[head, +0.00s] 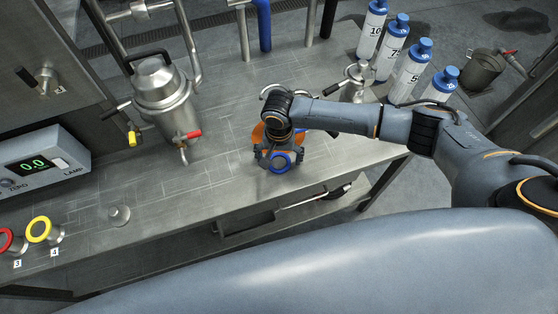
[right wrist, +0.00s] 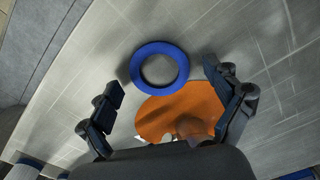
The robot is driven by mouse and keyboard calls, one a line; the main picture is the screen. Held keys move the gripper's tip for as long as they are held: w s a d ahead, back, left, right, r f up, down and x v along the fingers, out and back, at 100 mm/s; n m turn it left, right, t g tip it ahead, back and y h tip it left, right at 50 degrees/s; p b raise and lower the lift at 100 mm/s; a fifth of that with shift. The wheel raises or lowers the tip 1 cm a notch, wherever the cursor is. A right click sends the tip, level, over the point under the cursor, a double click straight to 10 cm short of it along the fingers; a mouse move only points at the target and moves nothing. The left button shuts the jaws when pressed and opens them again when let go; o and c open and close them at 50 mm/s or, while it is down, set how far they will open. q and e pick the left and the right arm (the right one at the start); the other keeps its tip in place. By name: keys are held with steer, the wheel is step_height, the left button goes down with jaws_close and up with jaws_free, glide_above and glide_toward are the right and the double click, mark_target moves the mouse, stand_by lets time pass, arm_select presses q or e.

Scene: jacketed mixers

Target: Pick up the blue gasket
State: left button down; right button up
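The blue gasket (head: 281,171) is a ring that looks to lie flat on the steel bench (head: 225,180). It shows whole in the right wrist view (right wrist: 159,46), partly beside an orange round piece (right wrist: 185,108). My right gripper (head: 279,157) is over the bench from the right, at the gasket in the head view. In the right wrist view its two fingers (right wrist: 170,102) are spread wide, with the gasket a little beyond the fingertips and nothing between them gripped. The orange piece shows behind the gripper in the head view (head: 260,131). My left gripper is not in view.
A steel jacketed mixer (head: 163,95) stands at the back left of the bench. Blue-capped bottles (head: 392,54) stand at the back right. The bench front is mostly clear.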

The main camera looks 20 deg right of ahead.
steer(key=c, duration=0.9)
steer(key=shift+c, duration=0.2)
